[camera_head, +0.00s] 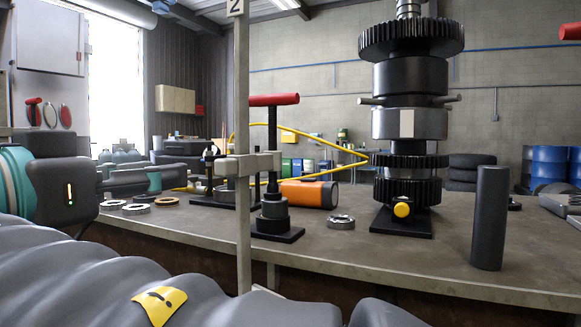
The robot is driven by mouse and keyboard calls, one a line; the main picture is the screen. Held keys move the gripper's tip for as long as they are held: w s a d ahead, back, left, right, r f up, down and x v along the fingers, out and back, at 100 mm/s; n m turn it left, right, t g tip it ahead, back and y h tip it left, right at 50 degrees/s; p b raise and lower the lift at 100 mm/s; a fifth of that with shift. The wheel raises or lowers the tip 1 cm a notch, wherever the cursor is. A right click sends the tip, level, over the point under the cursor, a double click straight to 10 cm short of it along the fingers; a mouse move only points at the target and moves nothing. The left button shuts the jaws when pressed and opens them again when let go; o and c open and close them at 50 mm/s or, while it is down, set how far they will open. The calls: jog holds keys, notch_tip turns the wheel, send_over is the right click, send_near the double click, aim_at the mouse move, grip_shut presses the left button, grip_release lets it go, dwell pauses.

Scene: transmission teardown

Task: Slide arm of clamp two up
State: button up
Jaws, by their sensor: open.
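Clamp two is a tall grey post (242,90) with a "2" plate (236,7) at its top, standing at the near edge of the bench. Its short grey horizontal arm (228,167) sits partway up the post, at about the height of my gripper. The arm's right end overlaps the shaft of a red-handled tool in the picture; I cannot tell whether they touch. My gripper (178,179) comes in from the left, a black body with a teal band behind it. Its fingers point right toward the clamp arm, open and seemingly apart from it. The fingertips are partly lost against the background.
The red-handled T-shaped tool (272,101) stands behind the post. An orange cylinder (310,194) and metal rings (340,221) lie on the bench (390,262). A tall gear stack (410,75) and a dark cylinder (490,220) stand to the right. A yellow hose (330,146) loops behind.

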aim_at(219, 166)
jog(key=p+x, duration=0.1)
jog(key=x, duration=1.2)
jog(key=shift+w, duration=0.15)
jog(key=shift+c, duration=0.3)
grip_shut()
